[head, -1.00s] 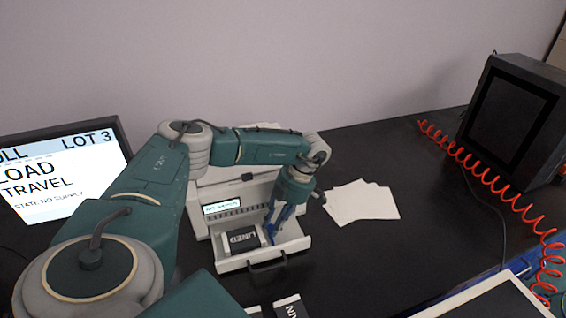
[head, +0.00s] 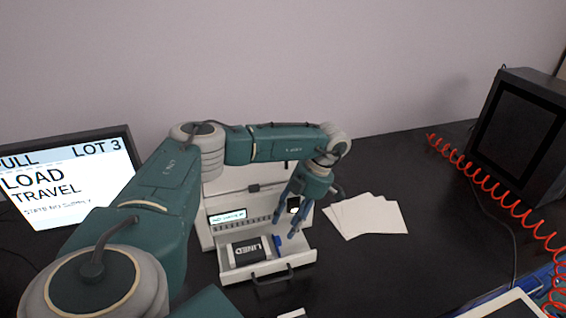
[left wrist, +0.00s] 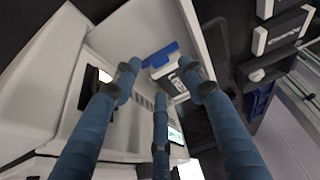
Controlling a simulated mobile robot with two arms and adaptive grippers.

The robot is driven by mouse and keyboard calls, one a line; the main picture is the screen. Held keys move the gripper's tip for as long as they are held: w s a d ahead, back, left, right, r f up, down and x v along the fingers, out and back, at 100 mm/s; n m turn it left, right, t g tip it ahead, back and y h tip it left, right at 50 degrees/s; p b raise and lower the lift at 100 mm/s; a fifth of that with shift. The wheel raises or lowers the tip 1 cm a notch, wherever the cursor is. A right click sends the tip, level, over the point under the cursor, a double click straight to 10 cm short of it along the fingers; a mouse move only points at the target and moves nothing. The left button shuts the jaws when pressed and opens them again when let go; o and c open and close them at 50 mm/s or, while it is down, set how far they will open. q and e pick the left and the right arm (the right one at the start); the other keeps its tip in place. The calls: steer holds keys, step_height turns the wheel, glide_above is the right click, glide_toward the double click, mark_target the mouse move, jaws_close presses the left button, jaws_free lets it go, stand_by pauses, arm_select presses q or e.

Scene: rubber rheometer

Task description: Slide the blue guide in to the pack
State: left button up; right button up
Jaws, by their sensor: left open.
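The pack (head: 246,251), black and white and marked LINED, lies in the white machine's open drawer (head: 304,256). The small blue guide (head: 277,243) stands in the drawer at the pack's right side. In the left wrist view the guide (left wrist: 162,54) lies right along the pack's (left wrist: 177,80) edge; I cannot tell whether they touch. My left gripper (head: 288,219) is open and empty, above the drawer and slightly right of the guide. Its fingers spread around the view of the guide in the left wrist view. My right gripper is out of view.
The white machine (head: 228,217) rises behind the drawer, whose dark handle (head: 271,277) faces front. White sheets (head: 370,215) lie to its right. A screen (head: 65,180) stands at left; a dark box (head: 520,130) and red coiled cable (head: 490,187) at right. Black table between is clear.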

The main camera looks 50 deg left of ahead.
arm_select(q)
steer(key=v, duration=0.6)
